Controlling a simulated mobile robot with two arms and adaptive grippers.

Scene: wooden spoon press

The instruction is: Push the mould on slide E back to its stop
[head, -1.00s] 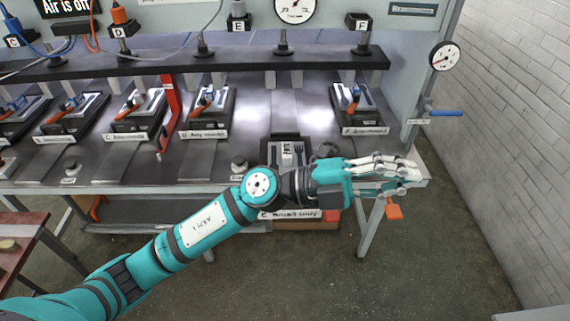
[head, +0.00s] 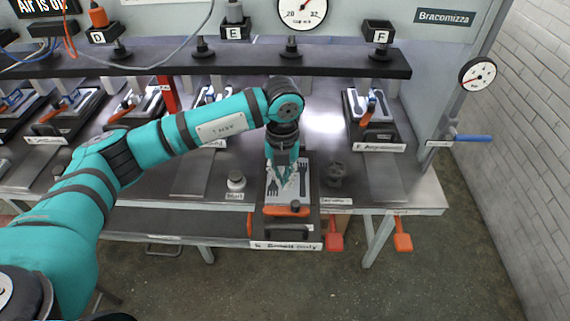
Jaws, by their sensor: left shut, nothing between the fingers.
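The mould (head: 313,215) on slide E sits at the front end of its slide and juts past the table's front edge. It has a pale plate with dark fork-like shapes, an orange lever (head: 274,211) and a dark front handle (head: 287,231) above a white label (head: 285,245). My left gripper (head: 286,183) points down over the pale plate with its fingers shut and empty. I cannot tell whether the fingertips touch the plate. My right gripper is not in view.
A dark bar (head: 200,65) crosses the back of the bench. Mould F (head: 370,120) sits back at the right. Red paddles (head: 402,242) hang at the front edge.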

